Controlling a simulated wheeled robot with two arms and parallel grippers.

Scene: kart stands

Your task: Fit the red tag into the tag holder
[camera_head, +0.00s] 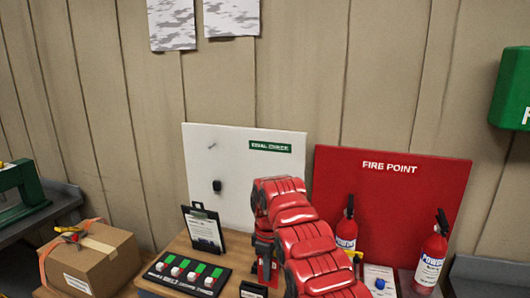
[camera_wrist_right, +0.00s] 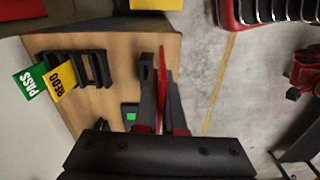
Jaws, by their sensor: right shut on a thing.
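The red tag (camera_head: 266,270) is held by my right gripper (camera_head: 263,247) above the wooden table, beside the button panel. In the right wrist view the tag (camera_wrist_right: 162,88) shows as a thin red edge between the two dark fingers of the gripper (camera_wrist_right: 167,95). A black slotted holder (camera_wrist_right: 92,68) stands on the table, left of the gripper in that view. A green PASS tag (camera_wrist_right: 30,82) and a yellow REDO tag (camera_wrist_right: 60,82) are beside it. A black block (camera_wrist_right: 147,68) is close to the fingertips; I cannot tell whether the tag touches it. My left gripper is not in view.
A black button panel (camera_head: 186,276) and a clipboard (camera_head: 203,230) are left of my right arm. A white board (camera_head: 228,165) and a red fire-point board (camera_head: 395,200) stand behind. Two extinguishers (camera_head: 346,230) (camera_head: 431,258) are on the right. A cardboard box (camera_head: 95,262) is at left.

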